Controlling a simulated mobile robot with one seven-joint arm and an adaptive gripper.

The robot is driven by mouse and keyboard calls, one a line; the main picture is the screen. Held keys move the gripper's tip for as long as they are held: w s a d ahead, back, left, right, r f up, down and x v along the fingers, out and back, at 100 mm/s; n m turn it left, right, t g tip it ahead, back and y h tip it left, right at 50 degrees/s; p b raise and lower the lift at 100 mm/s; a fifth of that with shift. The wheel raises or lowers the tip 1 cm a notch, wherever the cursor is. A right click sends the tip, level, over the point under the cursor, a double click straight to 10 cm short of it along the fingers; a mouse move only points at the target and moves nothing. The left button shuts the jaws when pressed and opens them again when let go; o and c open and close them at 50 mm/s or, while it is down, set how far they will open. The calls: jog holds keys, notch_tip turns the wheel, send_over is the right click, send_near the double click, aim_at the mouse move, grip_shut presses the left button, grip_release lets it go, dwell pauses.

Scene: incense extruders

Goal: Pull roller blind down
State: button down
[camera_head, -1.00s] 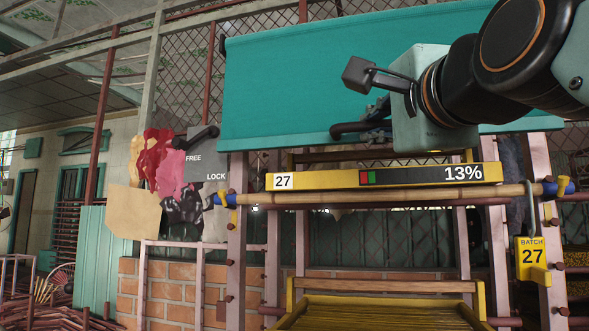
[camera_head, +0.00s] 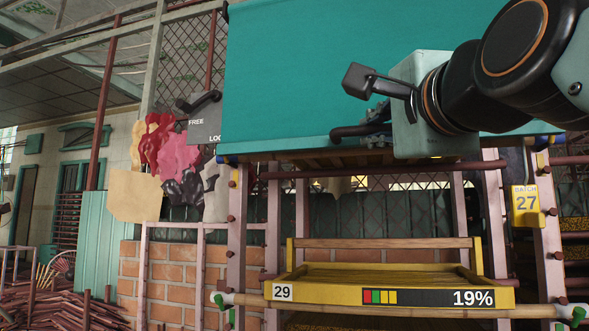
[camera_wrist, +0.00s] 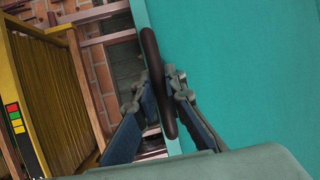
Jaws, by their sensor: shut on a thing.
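A teal roller blind (camera_head: 290,85) hangs in front of the upper rack in the head view, and it fills the right side of the wrist view (camera_wrist: 245,70). A dark curved handle (camera_head: 343,132) is at its lower edge. In the wrist view the handle (camera_wrist: 150,50) runs between the two fingers of my gripper (camera_wrist: 156,97). My gripper, also seen in the head view (camera_head: 374,125), is shut on the handle. Part of the handle is hidden behind the fingers. The top of the blind is out of frame.
Below the blind is a yellow tray (camera_head: 375,250) with a label reading 29 and 19%. A pale pole (camera_head: 245,299) crosses in front of the rack. A grey FREE/LOCK plate (camera_head: 203,130) with a dark lever is at left. A batch 27 tag (camera_head: 527,202) hangs at right.

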jog(key=c, duration=2)
grip_release()
jog(key=shift+o, duration=0.2)
jog(key=v, duration=1.2)
jog(key=shift+r, duration=0.1)
